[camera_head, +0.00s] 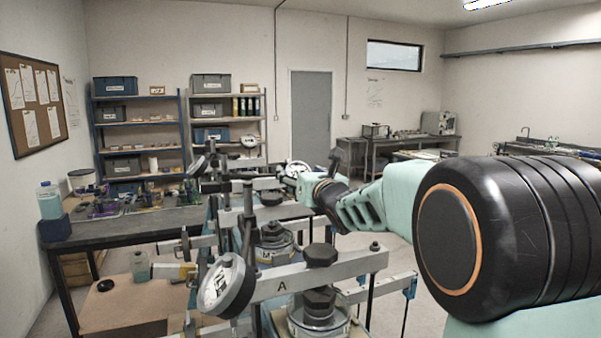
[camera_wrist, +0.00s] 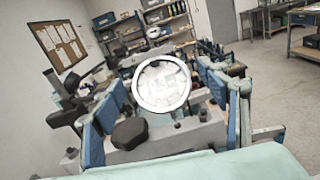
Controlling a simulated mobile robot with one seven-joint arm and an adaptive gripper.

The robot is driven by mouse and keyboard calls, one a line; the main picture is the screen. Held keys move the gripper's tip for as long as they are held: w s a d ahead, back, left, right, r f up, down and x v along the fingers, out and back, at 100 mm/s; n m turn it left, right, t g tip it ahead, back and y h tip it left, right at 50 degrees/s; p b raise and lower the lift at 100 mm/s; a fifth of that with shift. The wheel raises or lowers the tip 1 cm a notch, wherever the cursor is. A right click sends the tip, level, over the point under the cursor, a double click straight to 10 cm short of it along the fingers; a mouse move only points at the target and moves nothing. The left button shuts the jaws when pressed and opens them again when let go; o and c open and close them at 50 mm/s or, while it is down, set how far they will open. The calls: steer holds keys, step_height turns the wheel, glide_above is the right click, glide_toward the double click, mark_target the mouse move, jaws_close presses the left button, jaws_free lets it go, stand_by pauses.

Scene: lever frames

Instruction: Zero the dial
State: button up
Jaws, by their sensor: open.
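The fingers are apart on either side, and I cannot tell whether either touches the rim. The reading is too blurred to make out. In the head view my gripper (camera_head: 305,187) is at mid-picture, partly hidden by my arm, close to a pale dial (camera_head: 297,168). A nearer dial (camera_head: 226,286) is on the lever frame marked A (camera_head: 285,286), its face turned left. Another dial (camera_head: 198,165) stands farther back.
Lever frames with weights and dark knobs crowd the area around my gripper. A dark hexagonal knob (camera_wrist: 129,133) sits just before the dial in the wrist view. A dark bench (camera_head: 130,222) with a bottle is at the left. Open floor (camera_wrist: 265,85) shows at right.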

steer(key=c, duration=1.2)
steer(key=shift+o, duration=0.2)
steer(key=shift+f+b, duration=0.15)
steer(key=shift+b, duration=0.3)
steer(key=shift+f+m+b, duration=0.1)
steer(key=shift+m+b, duration=0.2)
steer(key=shift+b, duration=0.85)
steer(key=m+h+b, duration=0.2)
steer(key=b, duration=0.6)
steer(key=shift+t+b, duration=0.3)
steer(key=m+h+b, duration=0.1)
steer(key=b, duration=0.4)
steer(key=shift+m, duration=0.3)
steer(key=m+h+b, duration=0.1)
steer(key=b, duration=0.2)
steer(key=shift+a, duration=0.15)
steer(key=shift+r+m+h+b, duration=0.25)
steer(key=shift+m+h+b, duration=0.2)
steer(key=shift+m, duration=0.25)
